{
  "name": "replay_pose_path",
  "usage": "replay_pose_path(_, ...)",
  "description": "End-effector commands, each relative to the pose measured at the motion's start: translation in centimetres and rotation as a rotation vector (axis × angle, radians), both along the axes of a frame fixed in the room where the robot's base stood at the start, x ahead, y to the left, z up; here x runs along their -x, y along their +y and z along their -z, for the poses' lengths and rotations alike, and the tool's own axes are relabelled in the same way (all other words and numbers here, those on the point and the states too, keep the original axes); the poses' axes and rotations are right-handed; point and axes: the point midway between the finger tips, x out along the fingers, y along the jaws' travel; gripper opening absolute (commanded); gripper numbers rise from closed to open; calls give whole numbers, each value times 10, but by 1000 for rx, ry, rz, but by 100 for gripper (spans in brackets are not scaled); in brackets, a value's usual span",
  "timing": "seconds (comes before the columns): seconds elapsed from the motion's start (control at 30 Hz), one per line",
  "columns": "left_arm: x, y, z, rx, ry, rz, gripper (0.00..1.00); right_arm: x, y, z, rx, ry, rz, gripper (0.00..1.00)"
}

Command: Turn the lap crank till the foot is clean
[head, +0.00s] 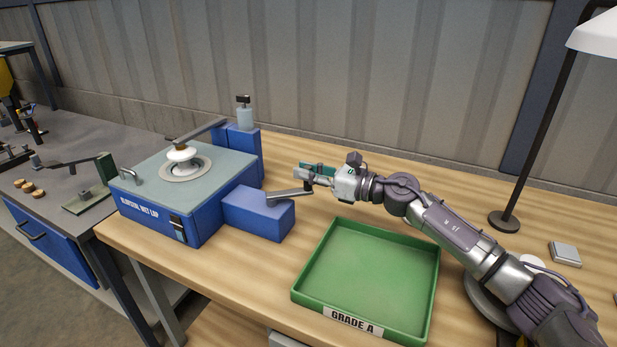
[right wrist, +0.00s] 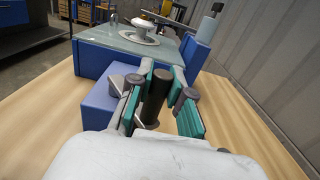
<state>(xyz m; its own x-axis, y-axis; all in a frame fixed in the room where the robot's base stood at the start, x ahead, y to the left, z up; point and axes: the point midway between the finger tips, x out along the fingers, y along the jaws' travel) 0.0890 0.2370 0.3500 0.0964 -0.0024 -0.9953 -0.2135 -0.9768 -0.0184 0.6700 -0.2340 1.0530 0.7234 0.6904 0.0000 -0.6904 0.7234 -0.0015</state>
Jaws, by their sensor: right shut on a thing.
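The blue wet lap (head: 170,205) stands on the wooden bench with a grey top. A white insulator (head: 182,155) sits upright on the round lap plate (head: 201,169), under the end of a holding arm (head: 199,130); its foot is hidden. The insulator also shows in the right wrist view (right wrist: 143,25). The grey crank arm (head: 288,193) reaches over the blue side box (head: 258,212) to the right. My right gripper (head: 312,174) is shut on the dark upright crank handle (right wrist: 155,98), seen between its teal-padded fingers in the right wrist view. My left gripper is not in view.
An empty green tray (head: 372,323) labelled GRADE A lies in front of my right arm. A lamp (head: 507,220) and a small grey block (head: 564,253) stand at the right. A bottle (head: 244,114) sits behind the lap. A grey bench (head: 85,150) is at the left.

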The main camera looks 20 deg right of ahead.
Motion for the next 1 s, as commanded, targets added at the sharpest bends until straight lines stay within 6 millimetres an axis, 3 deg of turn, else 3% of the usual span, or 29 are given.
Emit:
replay_pose_path(0.37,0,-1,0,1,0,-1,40,-2,-2,-3,-1,-5,6,0)
replay_pose_path(0.4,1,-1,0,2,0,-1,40,-2,-2,-2,0,-4,6,20)
replay_pose_path(0.57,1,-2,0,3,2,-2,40,-1,-2,-2,0,-3,4,45)
replay_pose_path(0.87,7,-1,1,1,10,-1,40,-1,-1,-2,0,-1,1,45)
replay_pose_path(1.0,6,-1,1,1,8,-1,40,-1,-1,-16,3,-6,1,45)
